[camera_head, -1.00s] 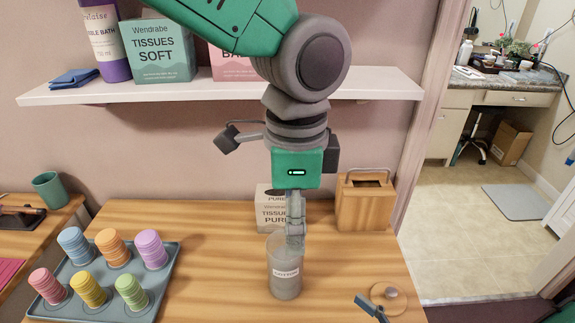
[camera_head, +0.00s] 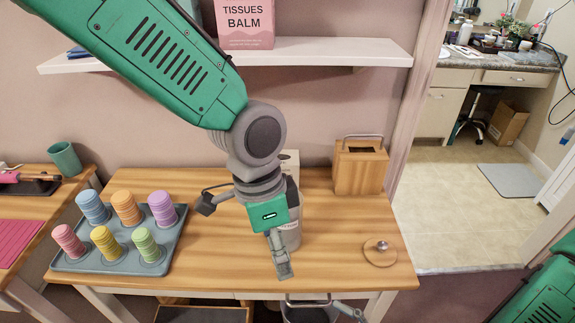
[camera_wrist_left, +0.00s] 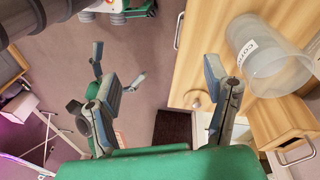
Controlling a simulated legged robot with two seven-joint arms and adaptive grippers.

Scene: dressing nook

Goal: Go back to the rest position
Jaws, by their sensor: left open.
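My left gripper (camera_head: 281,268) hangs in front of the clear jar labelled cotton (camera_head: 292,236) and partly covers it in the head view. In the left wrist view my left gripper (camera_wrist_left: 155,60) has its fingers wide apart with nothing between them. The jar (camera_wrist_left: 268,65) stands on the table to the right of the fingers, apart from them, and looks open at the top. The round wooden lid with a knob (camera_head: 380,252) lies on the table to the right of the jar. Part of my right gripper (camera_head: 346,310) shows at the bottom edge; its jaw opening is unclear.
A grey tray (camera_head: 118,262) with several stacks of coloured rounds sits at the table's left. A wooden box with a handle (camera_head: 358,168) stands at the back right. A shelf (camera_head: 330,52) runs above. The front strip of the wooden table (camera_head: 215,272) is clear.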

